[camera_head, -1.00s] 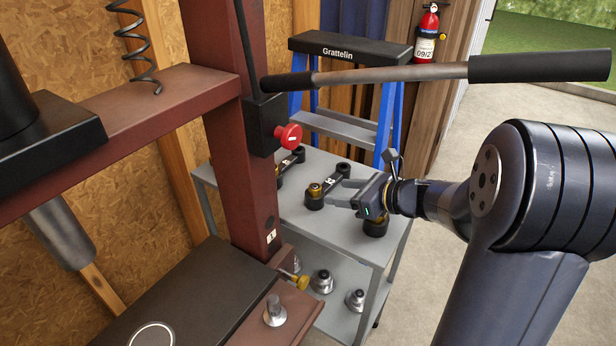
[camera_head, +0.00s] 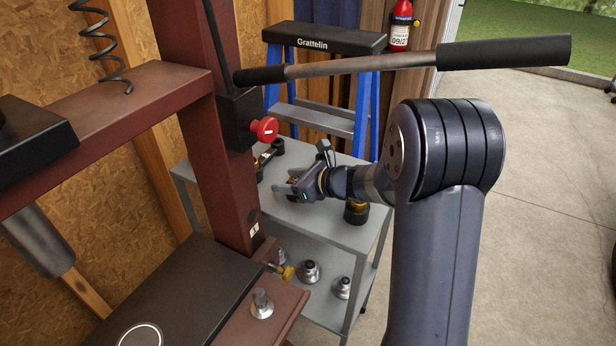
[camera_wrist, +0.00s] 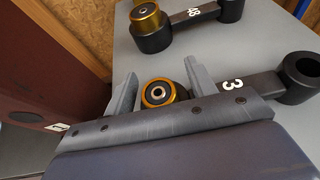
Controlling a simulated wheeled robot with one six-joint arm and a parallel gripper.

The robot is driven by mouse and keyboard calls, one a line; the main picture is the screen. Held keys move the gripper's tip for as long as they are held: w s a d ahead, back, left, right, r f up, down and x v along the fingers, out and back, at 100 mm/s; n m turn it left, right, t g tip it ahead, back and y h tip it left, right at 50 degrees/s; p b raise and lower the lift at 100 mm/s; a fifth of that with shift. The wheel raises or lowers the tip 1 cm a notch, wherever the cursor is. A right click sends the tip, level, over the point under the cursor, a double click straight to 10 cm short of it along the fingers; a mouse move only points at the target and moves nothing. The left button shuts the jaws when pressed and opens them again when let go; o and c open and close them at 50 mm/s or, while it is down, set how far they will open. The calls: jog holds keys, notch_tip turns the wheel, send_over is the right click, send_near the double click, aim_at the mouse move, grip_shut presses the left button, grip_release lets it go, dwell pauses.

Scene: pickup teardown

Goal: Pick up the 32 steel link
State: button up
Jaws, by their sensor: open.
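A dark steel link (camera_wrist: 265,82) lies on the grey cart top in the wrist view. A white "3" shows on its bar; the rest of the number is hidden by my gripper. Its gold-ringed bushing end (camera_wrist: 158,95) sits between my two open fingers, with no clear grip on it. Its plain black ring end (camera_wrist: 300,76) lies to the right. A second link marked 48 (camera_wrist: 193,15) lies farther up in the wrist view.
The grey cart (camera_head: 322,238) stands beside the red press post (camera_head: 217,150). Steel parts (camera_head: 310,271) stand on the lower shelf. A red button (camera_head: 264,129) and a long lever (camera_head: 400,65) are nearby.

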jog(key=shift+c, duration=0.5)
grip_shut()
jog(key=shift+r, duration=0.15)
